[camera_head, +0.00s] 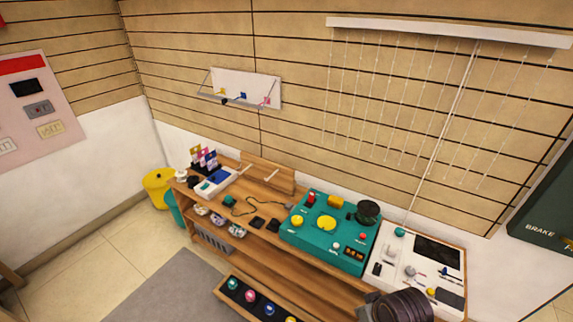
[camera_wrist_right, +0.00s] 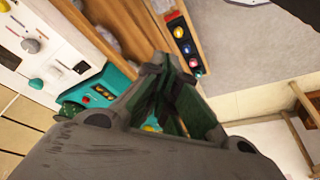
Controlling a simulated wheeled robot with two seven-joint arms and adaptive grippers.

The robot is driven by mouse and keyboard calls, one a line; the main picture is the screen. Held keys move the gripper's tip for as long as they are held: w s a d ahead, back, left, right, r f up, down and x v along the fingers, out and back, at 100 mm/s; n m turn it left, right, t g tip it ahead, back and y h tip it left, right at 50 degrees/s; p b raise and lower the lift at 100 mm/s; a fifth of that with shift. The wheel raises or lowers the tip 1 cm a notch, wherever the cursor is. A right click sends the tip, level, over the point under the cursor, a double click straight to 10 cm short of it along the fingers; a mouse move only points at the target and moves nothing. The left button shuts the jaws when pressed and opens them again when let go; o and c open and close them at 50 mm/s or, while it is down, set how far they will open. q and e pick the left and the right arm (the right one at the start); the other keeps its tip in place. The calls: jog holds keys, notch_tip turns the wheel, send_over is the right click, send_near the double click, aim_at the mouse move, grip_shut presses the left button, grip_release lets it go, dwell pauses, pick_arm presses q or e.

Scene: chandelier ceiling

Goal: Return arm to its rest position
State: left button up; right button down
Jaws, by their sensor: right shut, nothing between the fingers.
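My right gripper (camera_wrist_right: 158,72) shows in the right wrist view, with its dark grey and green fingers drawn together and nothing between them. It hangs in front of the wooden bench and floor, apart from the things around it. In the head view a dark ribbed rounded part at the bottom edge, right of the middle, appears to be my right arm; the fingers cannot be made out there. My left arm and left gripper are not in view.
A wooden bench (camera_head: 262,243) along the wall bears a teal control box (camera_head: 323,252) and a white panel (camera_head: 456,267). A low drawer with coloured knobs (camera_head: 250,296) juts out. A yellow bin (camera_head: 158,187) stands at its left end. The grey mat (camera_head: 175,290) is clear.

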jog(key=s+d+f+g, duration=0.1)
jog(key=s+f, duration=0.1)
jog(key=f, duration=1.4)
jog(key=s+d+f, duration=0.2)
jog(key=f, duration=1.5)
jog(key=s+d+f, duration=0.2)
jog(key=s+f, duration=0.7)
jog(key=s, duration=0.2)
jog(key=s+d+f+g+h, duration=0.1)
jog(key=s+d+f, duration=0.1)
jog(key=s+f, duration=0.8)
jog(key=shift+s+d, duration=0.3)
jog(key=shift+s, duration=0.15)
